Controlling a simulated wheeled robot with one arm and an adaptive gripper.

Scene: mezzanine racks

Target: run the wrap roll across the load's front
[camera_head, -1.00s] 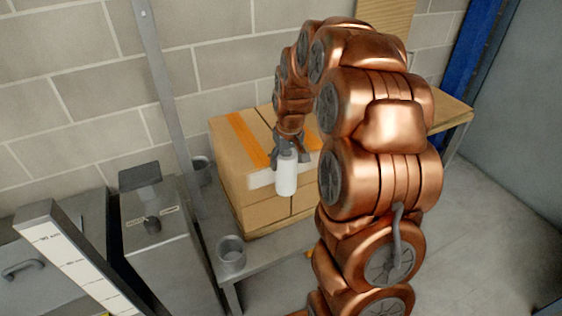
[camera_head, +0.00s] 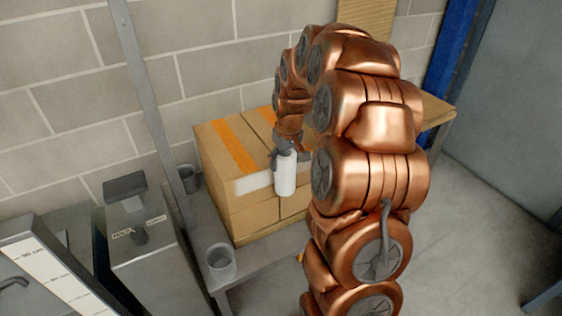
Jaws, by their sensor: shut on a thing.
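The load is a stack of brown cartons (camera_head: 255,212) on a bench against the block wall, with orange tape on top. The white wrap roll (camera_head: 286,176) stands upright at the load's front. My gripper (camera_head: 284,156) is shut on the roll's upper end from above. A pale strip of wrap (camera_head: 253,184) lies across the front's upper part, from near the left corner to the roll. My arm hides the load's right part, and I cannot tell whether wrap lies there.
A grey cup (camera_head: 220,262) stands on the bench (camera_head: 205,235) left of the load, with a darker cup (camera_head: 189,178) behind it. A grey post (camera_head: 146,90) rises at the left. A control box (camera_head: 140,235) stands further left. Open floor (camera_head: 470,220) lies right.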

